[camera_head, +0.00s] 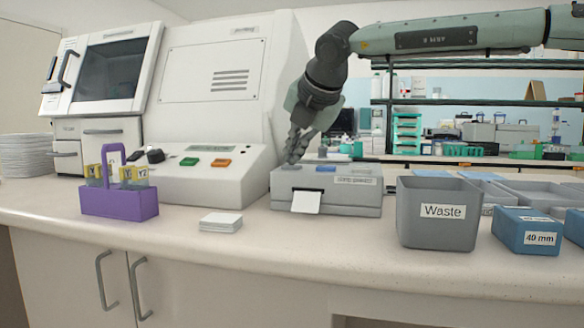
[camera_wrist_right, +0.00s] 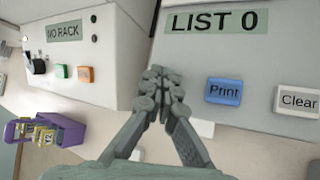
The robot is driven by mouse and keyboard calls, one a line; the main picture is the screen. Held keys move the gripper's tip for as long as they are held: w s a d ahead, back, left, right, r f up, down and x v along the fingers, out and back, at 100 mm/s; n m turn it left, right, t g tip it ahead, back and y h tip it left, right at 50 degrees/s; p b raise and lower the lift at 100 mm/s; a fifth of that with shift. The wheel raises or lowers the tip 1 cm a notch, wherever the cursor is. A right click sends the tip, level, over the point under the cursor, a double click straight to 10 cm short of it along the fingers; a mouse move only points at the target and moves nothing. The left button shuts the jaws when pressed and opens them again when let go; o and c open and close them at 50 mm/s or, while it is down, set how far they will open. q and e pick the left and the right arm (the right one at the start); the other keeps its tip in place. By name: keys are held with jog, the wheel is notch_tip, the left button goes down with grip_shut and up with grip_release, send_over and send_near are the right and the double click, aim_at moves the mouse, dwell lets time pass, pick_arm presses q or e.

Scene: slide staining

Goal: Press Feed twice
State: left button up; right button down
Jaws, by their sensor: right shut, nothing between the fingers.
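The grey label printer (camera_head: 350,205) stands on the counter with a white paper slip (camera_head: 306,203) hanging from its front. In the right wrist view its top (camera_wrist_right: 265,60) shows a "LIST 0" display (camera_wrist_right: 215,20), a blue Print button (camera_wrist_right: 224,91) and a white Clear button (camera_wrist_right: 298,99). No button marked Feed is readable; the left part of the panel is hidden behind my fingers. My right gripper (camera_head: 291,160) is shut and empty, pointing down at the printer's left top. It also shows in the wrist view (camera_wrist_right: 157,78). I cannot tell whether it touches. My left gripper is out of view.
A white machine (camera_head: 215,185) with green and orange buttons stands left of the printer; its display (camera_wrist_right: 66,31) reads "NO RACK". A purple rack (camera_head: 120,203), a white stack (camera_head: 221,222), a grey Waste bin (camera_head: 438,235) and a blue "40 mm" box (camera_head: 512,228) stand around.

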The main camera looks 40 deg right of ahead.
aim_at(294, 166)
jog(key=shift+f, duration=0.15)
dwell(0.4)
jog(key=shift+r, duration=0.8)
jog(key=shift+r+p, duration=1.5)
jog(key=shift+r, duration=1.05)
